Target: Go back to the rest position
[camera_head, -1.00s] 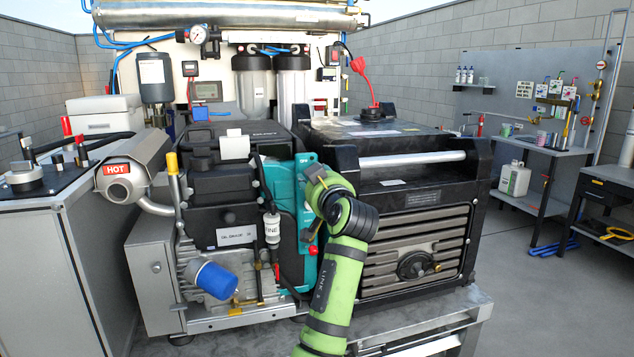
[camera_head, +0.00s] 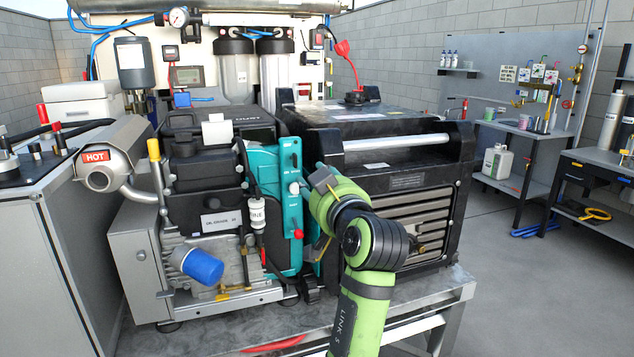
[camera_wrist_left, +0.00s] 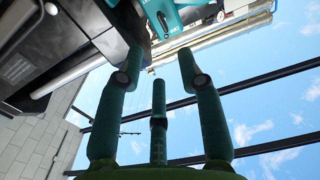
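My green left arm comes up from the bottom of the head view. Its wrist end stands in front of the gap between a teal panel (camera_head: 291,215) and a large black generator (camera_head: 400,128). The gripper itself is mostly hidden behind the wrist in that view. In the left wrist view my left gripper (camera_wrist_left: 158,68) has its green fingers spread apart with nothing between them. A teal part (camera_wrist_left: 186,14) lies beyond the fingertips, and I cannot tell whether a finger touches it. My right gripper is not in view.
A black engine unit with a blue filter (camera_head: 202,266) and a muffler marked HOT (camera_head: 97,156) stand left of the arm. A red object (camera_head: 274,344) lies at the bench (camera_head: 208,336) front. A workbench (camera_head: 525,140) stands at the right, with open floor before it.

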